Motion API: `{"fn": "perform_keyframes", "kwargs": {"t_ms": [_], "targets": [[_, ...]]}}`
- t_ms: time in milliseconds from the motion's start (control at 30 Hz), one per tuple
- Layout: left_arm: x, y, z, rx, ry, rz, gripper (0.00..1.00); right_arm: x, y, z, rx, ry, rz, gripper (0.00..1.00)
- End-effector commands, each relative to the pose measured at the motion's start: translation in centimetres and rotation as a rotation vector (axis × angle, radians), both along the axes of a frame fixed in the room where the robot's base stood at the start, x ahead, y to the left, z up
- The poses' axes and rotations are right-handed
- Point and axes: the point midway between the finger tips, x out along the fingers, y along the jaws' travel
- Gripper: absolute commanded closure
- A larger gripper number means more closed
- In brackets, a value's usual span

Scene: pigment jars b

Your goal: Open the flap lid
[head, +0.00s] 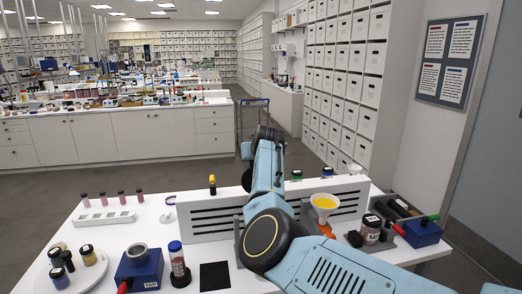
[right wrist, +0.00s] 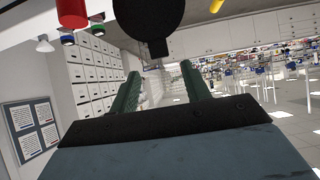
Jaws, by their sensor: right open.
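No flap lid can be made out for certain in either view. In the right wrist view a black disc with a short tab (right wrist: 154,18) shows at the top middle, beyond my fingers; I cannot tell whether it is the lid. My right gripper (right wrist: 160,72) has its two green fingers apart with nothing between them. In the head view my right arm reaches from the lower right across the white table (head: 110,240), with its dark far end raised behind the table; its fingers are not distinct there. My arm hides part of the table. My left gripper is not in view.
A slotted white barrier (head: 205,218) crosses the table. A funnel with yellow contents (head: 325,203) and a blue box with green handle (head: 423,230) stand right. Another blue box (head: 140,270), a blue-capped vial (head: 177,262), a white rack (head: 104,221) and a jar plate (head: 45,284) stand left.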

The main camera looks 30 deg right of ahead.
Motion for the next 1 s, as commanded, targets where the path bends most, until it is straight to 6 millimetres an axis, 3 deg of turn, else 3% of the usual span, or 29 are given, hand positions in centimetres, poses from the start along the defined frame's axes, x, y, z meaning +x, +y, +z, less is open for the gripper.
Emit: {"fn": "perform_keyframes", "kwargs": {"t_ms": [600,1000], "targets": [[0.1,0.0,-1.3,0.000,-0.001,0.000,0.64,-5.8,2.0,4.2,-0.002,-0.004,-0.001,0.53],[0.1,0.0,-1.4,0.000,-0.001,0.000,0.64,-6.4,2.3,4.7,-0.002,-0.003,0.001,0.53]]}}
